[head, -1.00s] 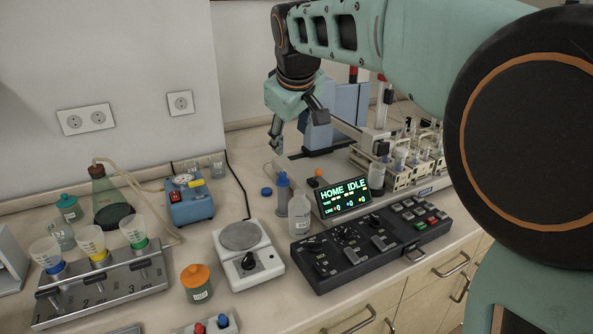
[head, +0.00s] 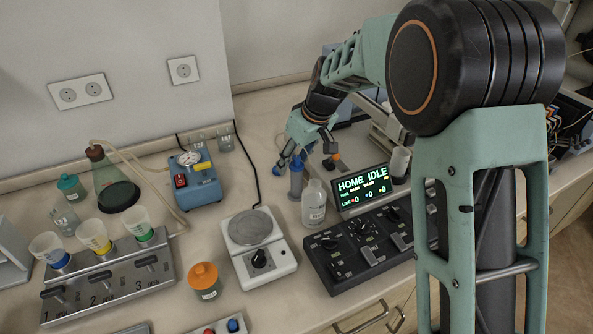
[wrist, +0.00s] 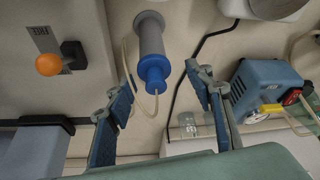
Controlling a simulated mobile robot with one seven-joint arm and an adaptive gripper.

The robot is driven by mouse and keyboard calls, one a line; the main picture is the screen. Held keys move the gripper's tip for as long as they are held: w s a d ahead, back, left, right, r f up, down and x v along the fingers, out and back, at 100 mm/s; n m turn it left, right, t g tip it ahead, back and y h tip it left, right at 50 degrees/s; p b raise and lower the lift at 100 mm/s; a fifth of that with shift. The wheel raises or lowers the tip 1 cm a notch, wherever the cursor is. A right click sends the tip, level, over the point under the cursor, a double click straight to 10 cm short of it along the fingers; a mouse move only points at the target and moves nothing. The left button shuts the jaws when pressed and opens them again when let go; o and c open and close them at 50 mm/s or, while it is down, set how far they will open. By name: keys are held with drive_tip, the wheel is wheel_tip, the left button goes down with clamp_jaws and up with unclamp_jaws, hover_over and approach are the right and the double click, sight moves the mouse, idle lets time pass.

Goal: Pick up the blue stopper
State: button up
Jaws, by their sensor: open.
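I cannot make out a separate blue stopper now; the small loose blue disc seen earlier left of the grey-blue cylinder may be hidden by my fingers. The cylinder (head: 296,182) stands upright beside the clear bottle. In the wrist view the cylinder (wrist: 150,35) has a blue top (wrist: 155,72) with a pale thin tube by it. My gripper (head: 288,163) is open and empty above and just behind the cylinder. In the wrist view its two blue fingers (wrist: 160,82) are spread either side of the blue top, with no contact I can confirm.
A clear bottle (head: 314,203) and the lit display (head: 362,190) stand close on the right. A hotplate (head: 257,258) is in front, a blue pump box (head: 194,183) to the left. An orange knob (wrist: 48,65) shows in the wrist view. Counter between pump and cylinder is mostly clear.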

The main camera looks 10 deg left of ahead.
sight(291, 170)
drive_tip(key=shift+d+p+x, duration=0.15)
drive_tip(key=shift+p+x, duration=0.05)
drive_tip(key=shift+x, duration=1.15)
drive_tip(key=shift+d+p+x, duration=0.1)
drive_tip(key=shift+p+x, duration=0.05)
drive_tip(key=shift+x, duration=1.15)
drive_tip(key=c, duration=1.3)
drive_tip(key=shift+f, duration=0.1)
clamp_jaws()
